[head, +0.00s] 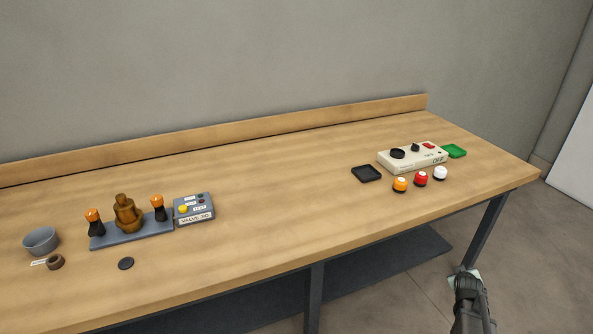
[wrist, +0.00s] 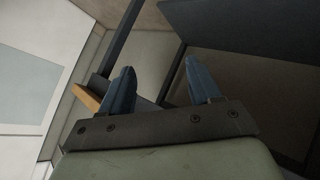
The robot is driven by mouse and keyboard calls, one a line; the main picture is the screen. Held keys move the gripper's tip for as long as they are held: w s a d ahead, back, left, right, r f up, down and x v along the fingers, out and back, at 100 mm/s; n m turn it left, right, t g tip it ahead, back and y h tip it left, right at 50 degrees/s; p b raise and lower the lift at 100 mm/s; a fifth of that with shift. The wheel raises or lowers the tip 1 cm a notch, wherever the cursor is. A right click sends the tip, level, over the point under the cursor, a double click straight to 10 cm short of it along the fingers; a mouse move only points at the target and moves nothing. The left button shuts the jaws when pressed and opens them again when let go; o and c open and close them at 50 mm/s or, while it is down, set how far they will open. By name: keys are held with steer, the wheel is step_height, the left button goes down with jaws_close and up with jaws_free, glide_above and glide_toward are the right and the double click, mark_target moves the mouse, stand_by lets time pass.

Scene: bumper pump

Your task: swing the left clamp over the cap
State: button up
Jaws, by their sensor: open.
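A brass-brown pump body (head: 127,214) stands upright on a grey base plate (head: 140,238) at the left of the table. The left clamp (head: 94,222), black with an orange top, stands at the plate's left end. The right clamp (head: 158,208) looks alike and stands at the right end. A small dark disc (head: 126,263), possibly the cap, lies flat on the table in front of the plate. My gripper (head: 468,273) is far off to the right, below the table's front edge. In the wrist view its two fingers (wrist: 158,88) are apart with nothing between them.
A grey box labelled VALVE (head: 194,208) adjoins the plate's right side. A grey bowl (head: 41,241) and a brown ring (head: 55,262) are at far left. A beige control box (head: 412,157), trays and several coloured knobs are at right. The table's middle is clear.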

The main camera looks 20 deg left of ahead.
steer(key=w+d+r+n+t, duration=0.1)
steer(key=w+r+n+t, duration=0.3)
steer(key=r, duration=1)
steer(key=w+d+r+t, duration=0.1)
steer(key=w+r+t, duration=0.3)
steer(key=r, duration=0.9)
steer(key=w+d+r+n+t, duration=0.15)
steer(key=w+r, duration=0.45)
steer(key=r, duration=0.8)
steer(key=w+a+r+n+t+y, duration=0.2)
steer(key=w+a+r+t, duration=0.1)
steer(key=a+r, duration=0.75)
steer(key=w+a+f+g+y, duration=0.1)
steer(key=a+f+g+y, duration=0.15)
steer(key=a, duration=1.25)
steer(key=w+a+f+g+y, duration=0.1)
steer(key=a+g+y, duration=0.15)
steer(key=a, duration=1.25)
steer(key=s+a+f+g+y, duration=0.1)
steer(key=s+a+f+g, duration=0.3)
steer(key=a, duration=1)
steer(key=s+a+g+y, duration=0.1)
steer(key=s+a+g, duration=0.35)
steer(key=a, duration=0.95)
steer(key=n+g+h, duration=0.3)
steer(key=n+g, duration=0.1)
steer(key=g, duration=0.5)
glide_toward(91, 212)
steer(key=x, duration=0.9)
